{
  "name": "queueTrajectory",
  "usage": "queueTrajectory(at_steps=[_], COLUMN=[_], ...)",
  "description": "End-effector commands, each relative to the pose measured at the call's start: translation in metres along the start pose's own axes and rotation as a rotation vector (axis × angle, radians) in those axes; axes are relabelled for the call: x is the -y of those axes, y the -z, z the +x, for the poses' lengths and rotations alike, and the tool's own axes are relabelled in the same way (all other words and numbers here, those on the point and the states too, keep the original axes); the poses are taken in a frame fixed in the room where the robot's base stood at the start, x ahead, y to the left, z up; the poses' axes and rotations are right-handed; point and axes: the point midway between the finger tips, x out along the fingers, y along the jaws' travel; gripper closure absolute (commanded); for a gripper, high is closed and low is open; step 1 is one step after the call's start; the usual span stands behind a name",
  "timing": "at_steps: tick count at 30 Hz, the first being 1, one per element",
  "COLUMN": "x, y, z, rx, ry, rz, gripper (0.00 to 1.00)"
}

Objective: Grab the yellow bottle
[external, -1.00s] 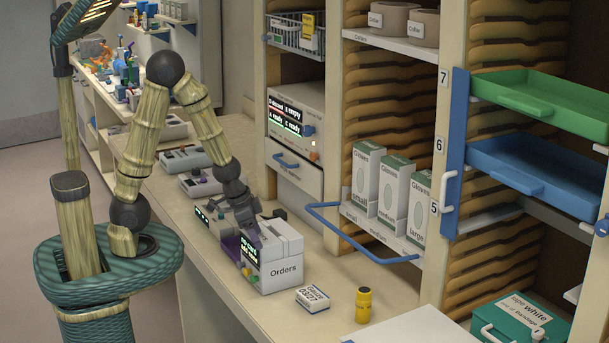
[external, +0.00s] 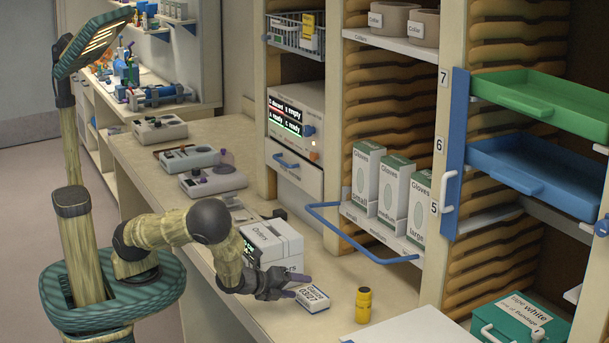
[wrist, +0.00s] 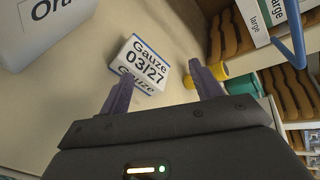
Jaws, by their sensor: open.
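The yellow bottle (external: 363,306) stands upright on the counter near its front right part, to the right of the gauze box. In the wrist view the yellow bottle (wrist: 217,70) shows just beyond the right finger, which hides part of it. My gripper (external: 300,287) is open and empty, low over the counter, left of the bottle. In the wrist view my gripper (wrist: 165,88) has its fingers spread, with the white gauze box (wrist: 140,64) ahead between them. The gauze box (external: 313,298) lies between my gripper and the bottle in the external view.
A white Orders box (external: 272,243) stands behind my gripper. A blue rail (external: 360,245) juts from the glove box shelf above the counter. A white sheet or board (external: 410,330) lies right of the bottle, and a green tape case (external: 520,318) sits farther right.

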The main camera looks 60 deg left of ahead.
Motion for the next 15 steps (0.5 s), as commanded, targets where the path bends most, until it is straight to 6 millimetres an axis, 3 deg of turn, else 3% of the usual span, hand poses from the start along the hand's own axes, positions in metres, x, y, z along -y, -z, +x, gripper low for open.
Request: queueTrajectory(at_steps=[6,12,15], x=[0.019,0.022,0.028], y=[0.026,0.058,0.067], z=[0.005,0.006,0.003], rx=[0.064,0.128,0.155], ry=[0.283,0.467,0.526], rz=[0.450,0.905,1.041], gripper=[0.35,0.35,0.35])
